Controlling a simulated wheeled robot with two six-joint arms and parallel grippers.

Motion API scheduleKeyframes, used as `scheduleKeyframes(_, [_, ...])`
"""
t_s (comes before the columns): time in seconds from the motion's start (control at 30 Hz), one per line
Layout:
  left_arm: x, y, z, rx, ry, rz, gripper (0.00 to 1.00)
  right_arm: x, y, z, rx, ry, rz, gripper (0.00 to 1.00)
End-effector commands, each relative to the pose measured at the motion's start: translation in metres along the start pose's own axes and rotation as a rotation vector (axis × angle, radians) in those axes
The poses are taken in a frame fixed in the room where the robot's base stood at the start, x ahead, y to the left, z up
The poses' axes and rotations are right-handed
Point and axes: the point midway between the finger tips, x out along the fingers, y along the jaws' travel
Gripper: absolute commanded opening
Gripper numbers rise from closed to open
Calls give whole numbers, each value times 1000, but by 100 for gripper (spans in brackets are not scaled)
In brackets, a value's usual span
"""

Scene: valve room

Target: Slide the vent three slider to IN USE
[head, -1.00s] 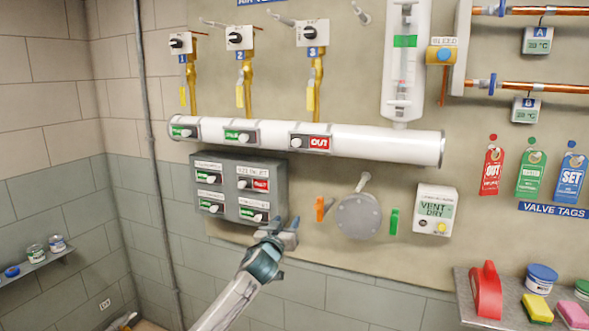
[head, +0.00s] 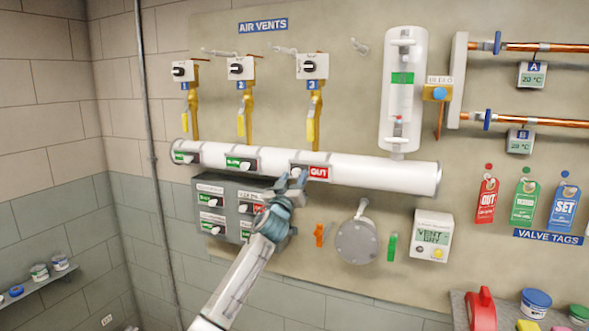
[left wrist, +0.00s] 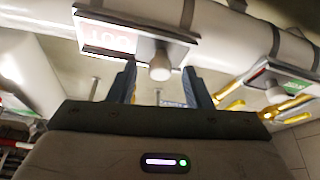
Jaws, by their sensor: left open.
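The vent three slider (head: 318,173) is the rightmost plate on the white pipe, under the valve marked 3. It shows red OUT, and its round knob sits at the plate's left end. In the left wrist view the slider (left wrist: 105,37) appears upside down, with its pale knob (left wrist: 160,67) toward the plate's right end. My left gripper (head: 291,180) is open just at the knob and partly covers it in the head view. In the left wrist view its fingers (left wrist: 161,77) stand either side of the knob; contact cannot be told. My right gripper is not in view.
Two more sliders (head: 241,164) (head: 185,157) on the white pipe (head: 385,175) show green. A grey panel (head: 203,218) with several small sliders lies below, partly behind my left arm. A round grey cover (head: 357,242) is at the lower right.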

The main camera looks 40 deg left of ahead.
Motion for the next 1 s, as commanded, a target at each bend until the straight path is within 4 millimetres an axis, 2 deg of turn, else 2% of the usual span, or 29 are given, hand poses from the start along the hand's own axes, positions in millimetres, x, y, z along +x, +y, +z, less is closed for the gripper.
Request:
scheduleKeyframes(0.13, [10, 0, -1, -1, 0, 1, 45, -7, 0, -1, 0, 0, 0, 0])
scheduleKeyframes(0.43, [11, 0, 1, 0, -1, 1, 45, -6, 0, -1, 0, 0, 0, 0])
scheduleKeyframes(0.47, [11, 0, 1, 0, -1, 1, 41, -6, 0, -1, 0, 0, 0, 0])
scheduleKeyframes(0.67, [11, 0, 1, 0, -1, 1, 2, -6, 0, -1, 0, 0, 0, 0])
scheduleKeyframes(0.87, [12, 0, 2, -1, -1, 0, 0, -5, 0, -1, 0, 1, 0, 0])
scheduleKeyframes(1.0, [22, 7, 12, -5, 0, -4, 0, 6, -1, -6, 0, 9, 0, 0])
